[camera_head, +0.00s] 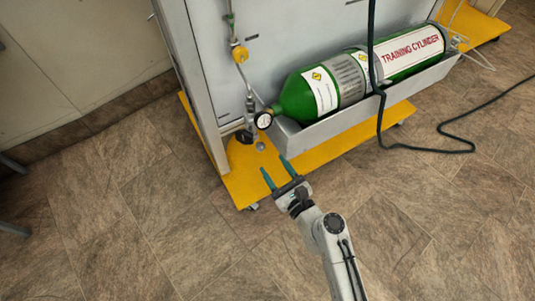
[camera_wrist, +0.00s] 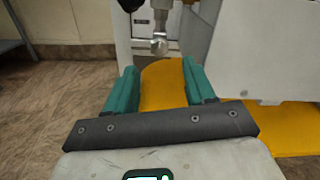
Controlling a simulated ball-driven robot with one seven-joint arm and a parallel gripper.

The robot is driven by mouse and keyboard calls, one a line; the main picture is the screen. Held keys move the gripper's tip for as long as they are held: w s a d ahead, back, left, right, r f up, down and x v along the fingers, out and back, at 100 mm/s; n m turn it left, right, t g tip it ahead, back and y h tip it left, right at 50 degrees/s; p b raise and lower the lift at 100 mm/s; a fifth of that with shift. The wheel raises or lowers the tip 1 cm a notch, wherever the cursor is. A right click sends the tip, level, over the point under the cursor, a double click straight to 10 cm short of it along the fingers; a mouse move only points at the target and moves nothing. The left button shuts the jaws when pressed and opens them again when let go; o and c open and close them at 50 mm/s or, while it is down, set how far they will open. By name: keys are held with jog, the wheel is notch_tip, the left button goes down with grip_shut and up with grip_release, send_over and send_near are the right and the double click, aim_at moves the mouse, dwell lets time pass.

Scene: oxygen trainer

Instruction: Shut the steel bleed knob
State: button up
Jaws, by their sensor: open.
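The steel bleed knob (camera_head: 260,146) is a small round grey knob low on the pipework, beside the neck end of the green cylinder. In the wrist view the steel knob (camera_wrist: 160,46) hangs at the top centre, beyond the fingertips and roughly midway between them. My gripper (camera_head: 274,164) has two teal fingers spread apart with nothing between them. It is just in front of the knob, apart from it. In the wrist view my gripper (camera_wrist: 160,80) is also open and empty. Any mark showing the knob's setting is too small to read.
A pressure gauge (camera_head: 263,120) and a black knob (camera_head: 243,137) sit close by the steel knob. The green training cylinder (camera_head: 300,95) lies in a grey trough (camera_head: 320,131) to the right. A yellow base (camera_head: 240,182) lies below. A black cable (camera_head: 379,120) hangs at right. The front floor is open.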

jog(key=shift+v, duration=2)
jog(key=s+d+f+n+g, duration=0.1)
jog(key=s+d+n+g, duration=0.25)
jog(key=s+n, duration=0.45)
jog(key=s+d+f+n+g, duration=0.25)
jog(key=n+g, duration=0.25)
jog(key=n, duration=0.6)
jog(key=s+d+r+n+g+h, duration=0.25)
jog(key=s+d+h, duration=0.25)
jog(key=s+d, duration=0.3)
jog(key=s+d+r+n+g+h, duration=0.1)
jog(key=s+d+n+g+h, duration=0.35)
jog(key=d, duration=0.55)
notch_tip(320, 180, up, 28)
jog(key=s+d+t+p, duration=0.1)
jog(key=s+p, duration=0.1)
jog(key=p, duration=2.6)
jog(key=shift+r+h, duration=0.15)
jog(key=shift+h, duration=0.2)
